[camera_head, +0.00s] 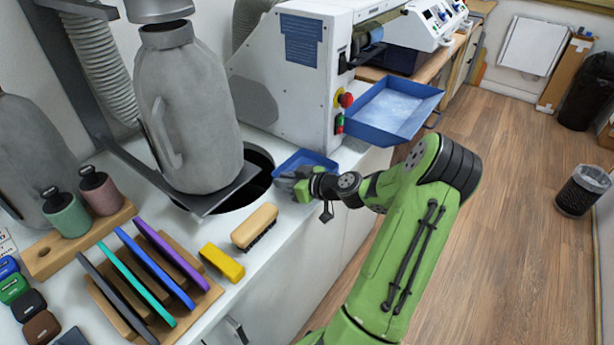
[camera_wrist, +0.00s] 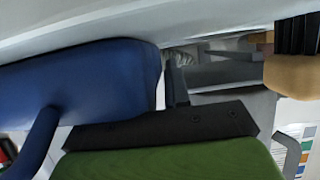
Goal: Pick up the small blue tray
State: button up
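The small blue tray (camera_head: 305,160) sits on the white bench, beside the machine's base and the round dark opening. My gripper (camera_head: 291,182) is at the tray's near side, low over the bench. In the wrist view a large blue surface, apparently the small tray (camera_wrist: 95,80), fills the left side close to the camera. One dark finger of my gripper (camera_wrist: 174,85) shows just right of it, with a narrow light gap between them. The other finger is hidden, so I cannot tell whether the gripper is closed on the tray.
A larger blue tray (camera_head: 392,108) juts from the white machine (camera_head: 290,75) beside red and green buttons. A grey canister (camera_head: 188,110) stands left of my gripper. A wooden brush (camera_head: 255,226) and a yellow block (camera_head: 222,263) lie nearer on the bench.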

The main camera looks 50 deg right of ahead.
grip_shut()
notch_tip(320, 180, up, 10)
jog(key=p, duration=0.2)
jog(key=shift+p, duration=0.35)
